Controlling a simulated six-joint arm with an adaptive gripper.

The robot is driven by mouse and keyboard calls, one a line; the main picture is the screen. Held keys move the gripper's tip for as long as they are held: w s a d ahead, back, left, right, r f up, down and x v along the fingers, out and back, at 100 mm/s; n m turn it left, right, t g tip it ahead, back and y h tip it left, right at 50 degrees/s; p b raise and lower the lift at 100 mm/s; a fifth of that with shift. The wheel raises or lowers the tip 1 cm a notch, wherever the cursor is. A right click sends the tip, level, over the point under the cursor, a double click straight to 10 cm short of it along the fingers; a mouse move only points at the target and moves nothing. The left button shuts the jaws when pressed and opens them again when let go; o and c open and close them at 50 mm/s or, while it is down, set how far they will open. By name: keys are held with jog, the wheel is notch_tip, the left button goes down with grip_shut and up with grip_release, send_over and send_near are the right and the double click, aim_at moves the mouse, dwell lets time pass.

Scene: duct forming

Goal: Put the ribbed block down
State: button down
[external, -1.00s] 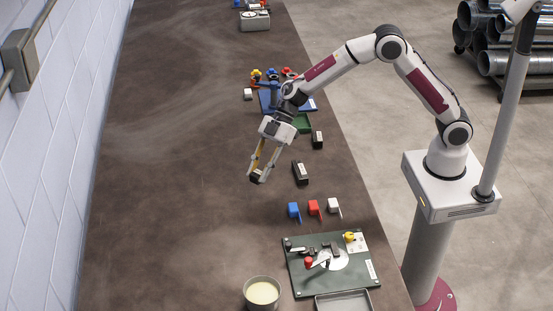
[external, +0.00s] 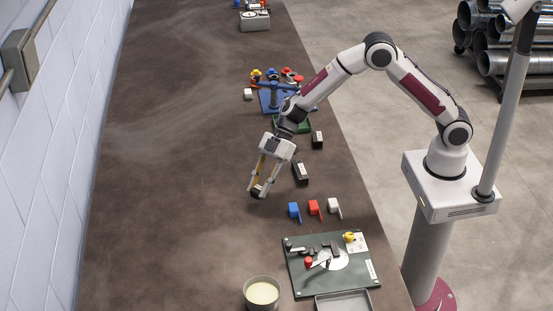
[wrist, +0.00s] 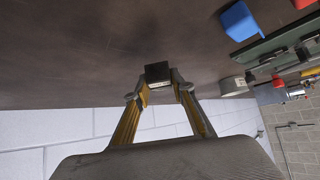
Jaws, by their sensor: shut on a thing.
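My gripper (external: 260,188) is shut on a small dark block, which I take to be the ribbed block (wrist: 158,72). The block sits between the two fingertips in the wrist view, with a pale strip along its lower edge. Its ribs are too small to make out. In the external view the fingers point down at the brown bench top (external: 170,200), left of the black block. I cannot tell whether the held block touches the bench. The fingertips hide much of it there.
A black block (external: 301,173) lies just right of my gripper, another (external: 317,140) behind it. Blue (external: 294,210), red (external: 314,207) and white (external: 334,206) pieces stand in front, near a green board (external: 300,279) and a round tub (external: 262,292). The bench to the left is clear.

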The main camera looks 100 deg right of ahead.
jog(key=shift+f, duration=1.75)
jog(key=shift+f, duration=0.15)
jog(key=c, duration=1.7)
grip_release()
jog(key=shift+v, duration=0.8)
jog(key=v, duration=1)
jog(key=shift+r, duration=0.25)
jog(key=shift+d, duration=0.1)
